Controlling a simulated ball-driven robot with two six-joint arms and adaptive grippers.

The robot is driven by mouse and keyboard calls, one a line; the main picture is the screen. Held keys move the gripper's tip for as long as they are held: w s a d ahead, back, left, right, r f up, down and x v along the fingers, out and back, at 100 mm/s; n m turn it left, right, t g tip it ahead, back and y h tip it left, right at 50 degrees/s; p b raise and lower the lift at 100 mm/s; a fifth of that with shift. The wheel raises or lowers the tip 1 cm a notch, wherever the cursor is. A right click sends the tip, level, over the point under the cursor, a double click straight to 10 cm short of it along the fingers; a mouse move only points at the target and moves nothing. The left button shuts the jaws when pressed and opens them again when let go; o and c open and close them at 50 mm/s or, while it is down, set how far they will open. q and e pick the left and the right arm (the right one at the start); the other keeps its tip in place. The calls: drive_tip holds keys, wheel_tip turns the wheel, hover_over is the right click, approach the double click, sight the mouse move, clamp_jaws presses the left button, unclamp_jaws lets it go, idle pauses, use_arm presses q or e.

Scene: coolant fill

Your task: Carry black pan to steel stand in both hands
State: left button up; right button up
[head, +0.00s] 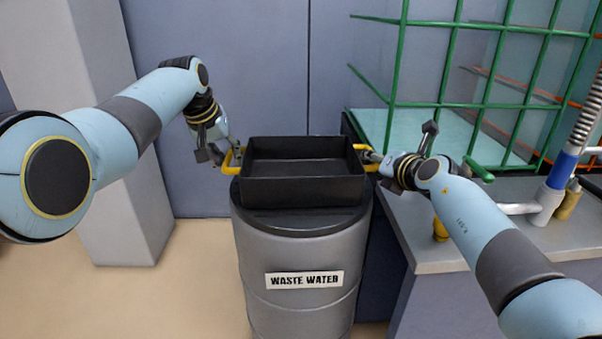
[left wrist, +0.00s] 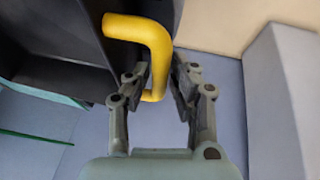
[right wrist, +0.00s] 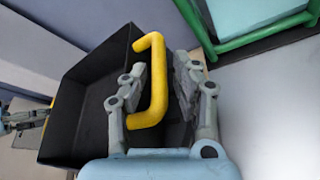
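The black pan (head: 304,190) is an open rectangular tray with a yellow handle at each end. It is level over the top of the grey drum (head: 295,250); I cannot tell whether it touches the lid. A steel-topped stand (head: 450,250) is at the right.
The drum bears a WASTE WATER label (head: 304,279). A green wire cage (head: 450,105) rises behind the stand. A blue and white pipe fitting (head: 556,185) stands on the stand's right side. A pale pillar (head: 105,130) is at the left, with open floor (head: 195,290) before it.

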use_arm(q)
drive_tip(key=shift+w+f, duration=0.15)
drive_tip(key=shift+f, duration=0.15)
use_arm(e)
drive_tip(key=shift+w+a+f, duration=0.1)
drive_tip(key=shift+w, duration=0.25)
use_arm(q)
clamp_jaws()
use_arm(e)
clamp_jaws()
